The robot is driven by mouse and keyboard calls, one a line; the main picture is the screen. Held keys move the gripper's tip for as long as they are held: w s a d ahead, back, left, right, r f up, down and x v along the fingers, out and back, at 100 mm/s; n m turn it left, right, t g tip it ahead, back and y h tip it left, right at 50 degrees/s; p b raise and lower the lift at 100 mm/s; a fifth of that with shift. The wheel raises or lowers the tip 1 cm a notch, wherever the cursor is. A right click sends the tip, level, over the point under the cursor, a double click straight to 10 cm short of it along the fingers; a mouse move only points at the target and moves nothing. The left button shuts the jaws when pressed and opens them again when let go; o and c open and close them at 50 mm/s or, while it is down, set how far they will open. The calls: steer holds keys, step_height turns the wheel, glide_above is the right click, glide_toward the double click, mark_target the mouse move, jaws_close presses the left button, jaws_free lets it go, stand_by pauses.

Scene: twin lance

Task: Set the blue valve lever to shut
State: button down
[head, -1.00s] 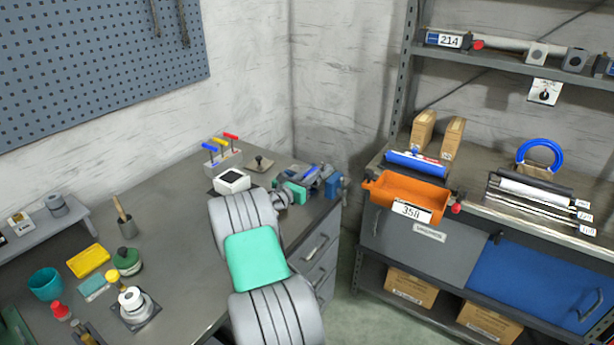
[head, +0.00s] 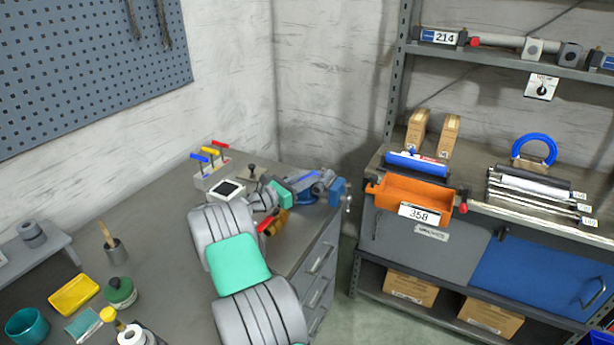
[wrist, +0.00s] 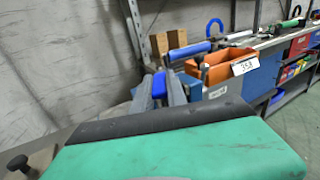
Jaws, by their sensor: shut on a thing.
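My gripper (head: 303,182) is at the far right corner of the workbench, beside the blue-grey vise (head: 337,192). A blue bar (head: 306,177), apparently the blue lever, lies between its grey fingers. The wrist view shows the blue bar (wrist: 159,85) between the two fingers (wrist: 166,90), which are shut on it. The valve body and the lever's far end are hidden by the hand and fingers, so I cannot tell the lever's setting. A yellow-brown part (head: 281,221) with a red piece (head: 266,226) shows just below my wrist.
A block with blue, yellow and red handles (head: 210,176) stands left of my arm, with a white-framed box (head: 227,189) nearby. An orange bin (head: 411,193) sits on the right-hand shelf unit. The bench's middle left of my arm is mostly clear.

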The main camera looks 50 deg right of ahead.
steer(key=shift+s, duration=0.1)
steer(key=c, duration=1.6)
jaws_free()
steer(key=shift+d, duration=0.1)
steer(key=shift+o, duration=1.4)
steer(key=shift+f, duration=0.1)
